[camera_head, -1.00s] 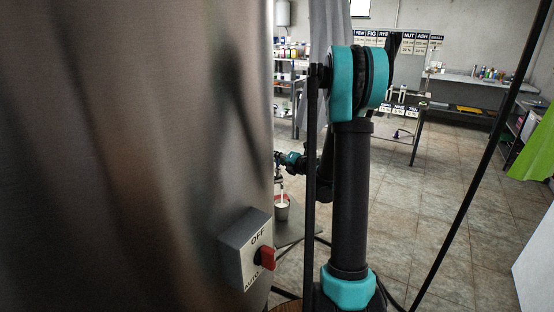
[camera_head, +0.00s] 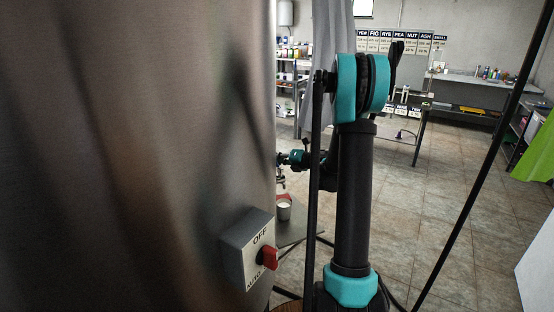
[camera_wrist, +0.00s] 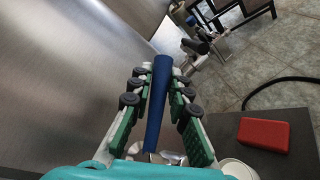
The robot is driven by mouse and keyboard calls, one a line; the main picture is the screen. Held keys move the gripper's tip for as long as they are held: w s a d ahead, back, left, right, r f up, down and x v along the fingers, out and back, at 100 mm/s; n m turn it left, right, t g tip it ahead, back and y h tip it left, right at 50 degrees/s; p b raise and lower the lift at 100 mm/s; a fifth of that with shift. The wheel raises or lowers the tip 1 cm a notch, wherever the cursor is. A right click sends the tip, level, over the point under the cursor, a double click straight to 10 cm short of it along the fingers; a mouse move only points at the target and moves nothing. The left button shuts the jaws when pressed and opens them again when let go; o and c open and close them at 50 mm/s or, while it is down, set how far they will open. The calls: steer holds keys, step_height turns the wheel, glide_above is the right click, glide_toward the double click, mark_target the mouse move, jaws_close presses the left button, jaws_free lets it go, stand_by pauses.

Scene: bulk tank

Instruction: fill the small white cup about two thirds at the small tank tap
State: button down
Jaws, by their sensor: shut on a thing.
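The small white cup (camera_head: 284,212) stands upright on a dark stand below the tank tap. It looks pale inside, but I cannot read its level. In the wrist view, a pale round rim (camera_wrist: 238,168) shows at the bottom edge, partly cut off. My gripper (camera_wrist: 158,88) is shut on a long blue handle (camera_wrist: 158,100), apparently the tap lever, which lies between its green-padded fingers. In the head view, my gripper (camera_head: 283,159) is small and partly behind the tank edge. The tap spout (camera_head: 281,182) is above the cup, with no clear stream.
The steel tank (camera_head: 140,150) fills the left, with an OFF/AUTO switch box (camera_head: 248,246). A red block (camera_wrist: 263,134) lies on the dark stand (camera_wrist: 222,124) near the cup. A dark hose (camera_wrist: 280,82) curves over the tiled floor.

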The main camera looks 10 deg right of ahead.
steer(key=shift+s+a+n+g+y, duration=0.1)
steer(key=shift+a+n+g+y, duration=0.2)
steer(key=shift+n+g+y, duration=0.25)
steer(key=c, duration=1.4)
jaws_free()
steer(key=shift+d, duration=0.1)
steer(key=v, duration=1.1)
steer(key=shift+s+d+r, duration=0.15)
steer(key=shift+s+d, duration=0.1)
steer(key=shift+s, duration=0.05)
